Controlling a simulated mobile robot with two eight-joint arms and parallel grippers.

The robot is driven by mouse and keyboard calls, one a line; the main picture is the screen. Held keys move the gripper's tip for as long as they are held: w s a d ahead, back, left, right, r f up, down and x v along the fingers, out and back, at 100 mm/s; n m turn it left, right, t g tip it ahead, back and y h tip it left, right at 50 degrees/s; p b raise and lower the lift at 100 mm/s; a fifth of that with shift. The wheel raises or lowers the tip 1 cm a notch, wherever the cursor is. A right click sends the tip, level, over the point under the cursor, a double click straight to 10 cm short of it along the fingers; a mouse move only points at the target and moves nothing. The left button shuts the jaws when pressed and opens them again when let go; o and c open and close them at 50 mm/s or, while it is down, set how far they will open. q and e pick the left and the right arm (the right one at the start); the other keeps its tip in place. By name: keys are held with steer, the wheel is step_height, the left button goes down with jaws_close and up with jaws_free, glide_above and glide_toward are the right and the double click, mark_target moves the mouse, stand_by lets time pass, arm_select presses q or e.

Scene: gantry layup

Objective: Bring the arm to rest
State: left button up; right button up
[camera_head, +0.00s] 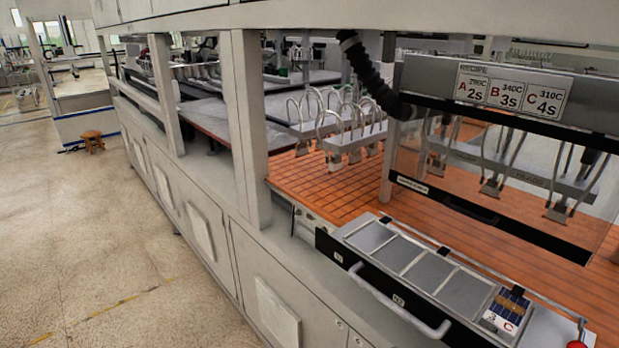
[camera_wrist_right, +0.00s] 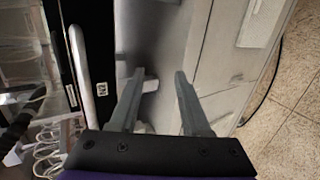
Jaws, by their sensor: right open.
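My right gripper (camera_wrist_right: 157,95) shows in the right wrist view. Its two grey fingers are apart, with nothing held between them. It points down along the front of the machine, beside the drawer's bar handle (camera_wrist_right: 92,75) and the black drawer front (camera_wrist_right: 62,50). No arm or gripper of mine shows in the head view, so my left gripper is out of sight.
The drawer tray (camera_head: 415,262) has several grey compartments, with a small dark panel and a card marked C (camera_head: 503,318) at its right end. Its handle (camera_head: 400,308) juts forward. A recipe sign (camera_head: 510,92) hangs above. Open floor (camera_head: 90,240) lies left.

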steer(key=s+d+f+m+y, duration=0.1)
steer(key=s+f+m+y, duration=0.1)
steer(key=f, duration=0.3)
steer(key=s+d+f+m+y, duration=0.1)
steer(key=d+f+m+y, duration=0.1)
steer(key=f, duration=0.4)
steer(key=s+d+f+m+g+y, duration=0.1)
steer(key=s+d+f+m+y, duration=0.1)
steer(key=f+y, duration=0.3)
steer(key=shift+s+d+f+m, duration=0.15)
steer(key=shift+s+d+m, duration=0.15)
steer(key=shift+m, duration=0.6)
